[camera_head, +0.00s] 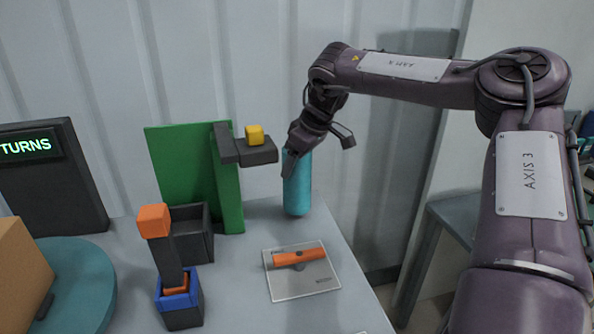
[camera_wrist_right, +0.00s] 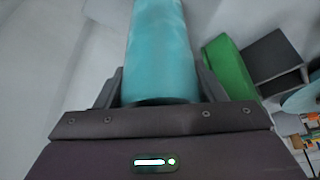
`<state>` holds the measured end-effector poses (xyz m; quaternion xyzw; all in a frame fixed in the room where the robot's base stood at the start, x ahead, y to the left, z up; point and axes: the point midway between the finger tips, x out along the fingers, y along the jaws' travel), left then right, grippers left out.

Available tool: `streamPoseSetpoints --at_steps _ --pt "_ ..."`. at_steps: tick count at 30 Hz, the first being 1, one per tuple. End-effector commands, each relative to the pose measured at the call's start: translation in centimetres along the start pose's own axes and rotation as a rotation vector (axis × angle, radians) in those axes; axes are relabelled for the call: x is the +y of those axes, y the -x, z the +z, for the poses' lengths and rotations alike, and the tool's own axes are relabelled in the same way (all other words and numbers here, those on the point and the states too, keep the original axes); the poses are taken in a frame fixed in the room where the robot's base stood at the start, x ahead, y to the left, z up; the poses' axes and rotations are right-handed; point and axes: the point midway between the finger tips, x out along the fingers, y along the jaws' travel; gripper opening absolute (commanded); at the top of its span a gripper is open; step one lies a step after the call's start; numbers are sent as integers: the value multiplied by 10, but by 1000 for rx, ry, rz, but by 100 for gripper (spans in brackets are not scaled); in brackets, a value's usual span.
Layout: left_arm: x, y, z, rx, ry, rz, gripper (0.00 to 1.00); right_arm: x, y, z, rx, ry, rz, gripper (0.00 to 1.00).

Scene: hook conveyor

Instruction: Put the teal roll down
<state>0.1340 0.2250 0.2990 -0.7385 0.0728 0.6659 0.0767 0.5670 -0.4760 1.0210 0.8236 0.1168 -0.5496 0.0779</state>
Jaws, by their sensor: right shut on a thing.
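The teal roll (camera_head: 297,188) is an upright cylinder near the back right of the grey table, just right of the green panel. My right gripper (camera_head: 292,158) is at its top end and shut on it. The roll also fills the upper middle of the right wrist view (camera_wrist_right: 160,50), between the two fingers (camera_wrist_right: 160,88). In the head view the roll's lower end looks close to the table top; I cannot tell whether it touches. My left gripper is not in view.
A green panel (camera_head: 180,175) with a dark bracket (camera_head: 258,152) carrying a yellow cube (camera_head: 254,134) stands left of the roll. An orange tool (camera_head: 299,257) lies on a pale card (camera_head: 305,283) in front. A dark post with an orange block (camera_head: 153,220) stands front left. The table's right edge is near.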

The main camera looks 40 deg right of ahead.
Motion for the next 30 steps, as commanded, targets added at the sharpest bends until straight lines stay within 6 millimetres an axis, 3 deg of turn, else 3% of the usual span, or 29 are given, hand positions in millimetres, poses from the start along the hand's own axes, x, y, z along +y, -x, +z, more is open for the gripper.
streamPoseSetpoints --at_steps 4,12,13,18,26,30 --pt "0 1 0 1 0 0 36 0 -19 7 1 1 -1 19" --pt "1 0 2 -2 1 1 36 0 -21 8 2 1 0 19" --pt "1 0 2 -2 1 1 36 0 -22 10 -2 0 -1 64" --pt "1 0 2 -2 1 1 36 0 -22 10 -2 0 -1 85" --pt "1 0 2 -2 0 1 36 0 -21 9 -1 0 0 85" --pt "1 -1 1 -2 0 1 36 0 -11 8 3 0 1 85"
